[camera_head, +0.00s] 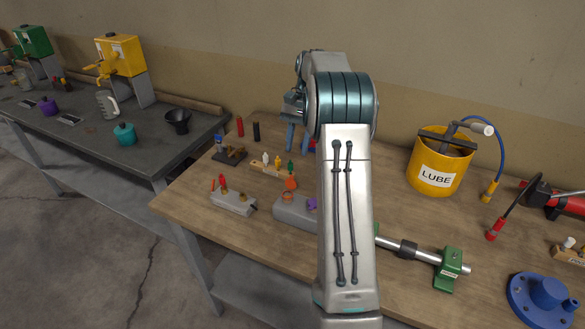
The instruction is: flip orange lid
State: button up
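An orange round lid (291,184) stands tilted up above an orange neck (288,197) on a low grey block (290,212) on the wooden bench. A purple cap (312,204) sits on the same block, partly hidden by my arm. My gripper (298,148) hangs behind and above the lid in the picture. Its two bluish fingers look apart, with nothing seen between them. It does not appear to touch the lid. My arm hides the right part of the block.
A wooden rack of small bottles (271,168) is behind. A green-ended metal rod (425,256) and a yellow LUBE bucket (440,163) are to the right. Bare wood lies at front left.

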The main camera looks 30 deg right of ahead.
aim_at(291, 182)
jog(key=p+x, duration=0.1)
jog(key=x, duration=0.6)
jog(key=shift+a+f, duration=0.1)
jog(key=shift+f, duration=0.1)
